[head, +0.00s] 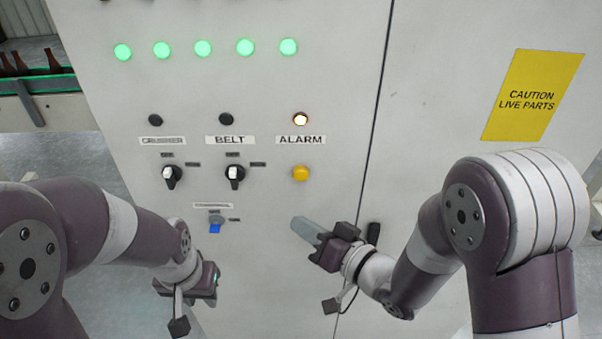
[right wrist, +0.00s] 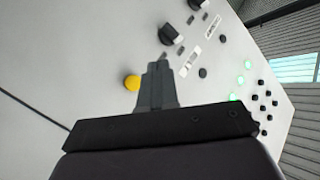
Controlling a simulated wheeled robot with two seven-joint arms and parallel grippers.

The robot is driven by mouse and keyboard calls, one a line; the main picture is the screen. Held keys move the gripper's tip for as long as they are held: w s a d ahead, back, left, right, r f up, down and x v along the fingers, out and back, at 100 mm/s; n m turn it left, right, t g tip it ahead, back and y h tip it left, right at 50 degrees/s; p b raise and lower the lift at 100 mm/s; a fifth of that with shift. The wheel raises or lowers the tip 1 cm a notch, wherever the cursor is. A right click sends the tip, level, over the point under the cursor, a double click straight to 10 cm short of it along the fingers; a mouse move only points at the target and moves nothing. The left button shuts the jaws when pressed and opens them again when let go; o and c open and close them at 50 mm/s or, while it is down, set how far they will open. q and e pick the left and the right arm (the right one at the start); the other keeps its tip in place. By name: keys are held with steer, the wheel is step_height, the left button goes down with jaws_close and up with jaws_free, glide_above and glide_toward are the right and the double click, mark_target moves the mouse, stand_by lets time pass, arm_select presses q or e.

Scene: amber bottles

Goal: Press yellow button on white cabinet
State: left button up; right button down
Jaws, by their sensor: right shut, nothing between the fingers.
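The yellow button (head: 301,173) is a round knob on the white cabinet (head: 330,60), under the ALARM label and the lit alarm lamp (head: 301,119). In the right wrist view the yellow button (right wrist: 131,82) shows just left of the fingertips. My right gripper (head: 303,228) is shut and empty, its grey fingers below the button in the head view and apart from it. It also shows in the right wrist view (right wrist: 157,70). My left gripper (head: 208,284) is low at the left in front of the cabinet; its fingers are hard to make out.
Two black rotary switches, the left one (head: 172,176) and the BELT one (head: 235,176), sit left of the button. A yellow caution sign (head: 532,95) is at the right. Amber bottles (head: 18,62) stand on a conveyor at far left.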

mark_target(301, 174)
steer(key=w, duration=0.9)
steer(key=shift+w+f, duration=0.1)
steer(key=shift+w, duration=0.2)
stand_by(2.0)
steer(key=shift+w, duration=0.25)
steer(key=shift+w, duration=0.45)
stand_by(0.7)
steer(key=shift+s, duration=0.9)
